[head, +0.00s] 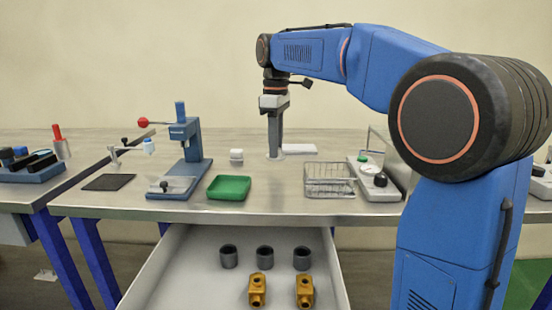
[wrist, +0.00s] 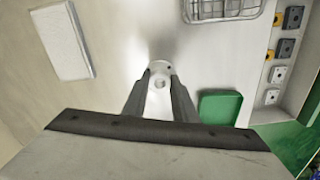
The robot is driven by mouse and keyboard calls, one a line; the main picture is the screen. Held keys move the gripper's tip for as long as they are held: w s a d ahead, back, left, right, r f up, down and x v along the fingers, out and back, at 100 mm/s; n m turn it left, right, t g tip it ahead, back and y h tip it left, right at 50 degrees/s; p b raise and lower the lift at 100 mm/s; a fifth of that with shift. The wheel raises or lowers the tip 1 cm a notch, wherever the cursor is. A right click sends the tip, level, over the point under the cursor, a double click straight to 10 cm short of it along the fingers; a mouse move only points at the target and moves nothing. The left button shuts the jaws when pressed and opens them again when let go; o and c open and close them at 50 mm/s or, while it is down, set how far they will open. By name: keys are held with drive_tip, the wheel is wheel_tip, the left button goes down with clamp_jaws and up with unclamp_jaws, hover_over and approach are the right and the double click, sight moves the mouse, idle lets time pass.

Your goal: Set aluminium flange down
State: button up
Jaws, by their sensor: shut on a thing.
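My gripper (head: 276,151) points straight down over the back middle of the table (head: 330,208). In the wrist view my gripper (wrist: 160,85) is shut on the aluminium flange (wrist: 160,69), a small pale round piece with a hole. The flange sits between the fingertips, close to the tabletop. I cannot tell whether it touches the table. In the head view the fingers mostly hide it.
A flat white plate (head: 300,149) lies just right of my gripper. A small white stack (head: 236,157) stands to its left. A green tray (head: 229,188), a wire basket (head: 329,181) and a blue press (head: 188,150) are nearby. An open drawer (head: 180,268) holds dark cylinders and brass fittings.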

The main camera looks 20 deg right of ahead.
drive_tip(key=shift+f, duration=1.9)
drive_tip(key=shift+f, duration=0.1)
drive_tip(key=o, duration=1.1)
drive_tip(key=shift+c, duration=0.2)
wheel_tip(320, 180, up, 12)
drive_tip(key=shift+r, duration=0.1)
